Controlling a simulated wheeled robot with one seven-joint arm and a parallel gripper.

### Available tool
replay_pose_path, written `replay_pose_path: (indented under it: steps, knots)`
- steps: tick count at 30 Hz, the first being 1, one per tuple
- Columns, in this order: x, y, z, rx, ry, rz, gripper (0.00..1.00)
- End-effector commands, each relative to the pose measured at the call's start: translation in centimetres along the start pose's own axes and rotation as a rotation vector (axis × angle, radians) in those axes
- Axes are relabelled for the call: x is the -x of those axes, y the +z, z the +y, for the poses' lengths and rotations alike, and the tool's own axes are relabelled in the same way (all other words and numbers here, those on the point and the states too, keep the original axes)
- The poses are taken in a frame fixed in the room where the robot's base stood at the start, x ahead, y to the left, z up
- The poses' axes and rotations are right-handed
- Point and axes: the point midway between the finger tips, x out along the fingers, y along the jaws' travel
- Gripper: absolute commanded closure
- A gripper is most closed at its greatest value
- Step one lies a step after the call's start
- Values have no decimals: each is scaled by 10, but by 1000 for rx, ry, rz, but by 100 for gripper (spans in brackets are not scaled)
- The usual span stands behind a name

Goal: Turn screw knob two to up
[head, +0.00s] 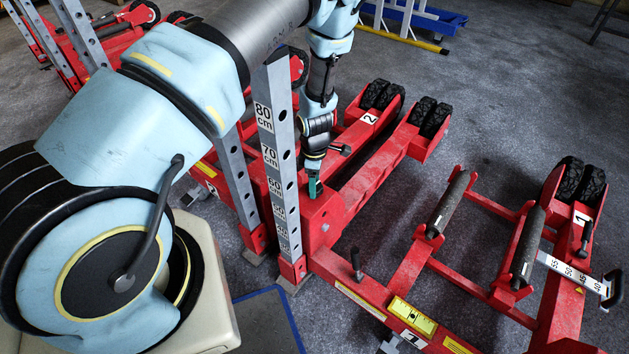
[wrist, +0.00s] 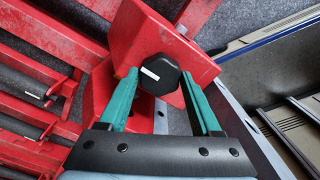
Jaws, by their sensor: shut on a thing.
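Screw knob two is a black hexagonal knob (wrist: 160,75) with a white mark on its left part, set against a red block of the jack. In the wrist view my gripper (wrist: 159,78) has its teal fingers on either side of the knob, shut on it. In the head view my gripper (head: 315,188) points down at the red jack (head: 378,170), whose arm bears a label "2" (head: 369,118). The knob itself is hidden there behind the fingers.
Grey upright posts with centimetre scales (head: 277,150) stand just left of my gripper. A red frame labelled 1 with black rollers (head: 450,203) lies to the right. A black upright handle (head: 356,262) stands in front. Dark floor (head: 510,110) is open at the back right.

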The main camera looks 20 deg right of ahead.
Motion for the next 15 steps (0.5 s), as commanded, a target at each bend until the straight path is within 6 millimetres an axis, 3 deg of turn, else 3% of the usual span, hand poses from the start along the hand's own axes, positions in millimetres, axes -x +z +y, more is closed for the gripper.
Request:
replay_pose_path:
  steps: [15]
  knots:
    - [0,0,0,41,1,0,90]
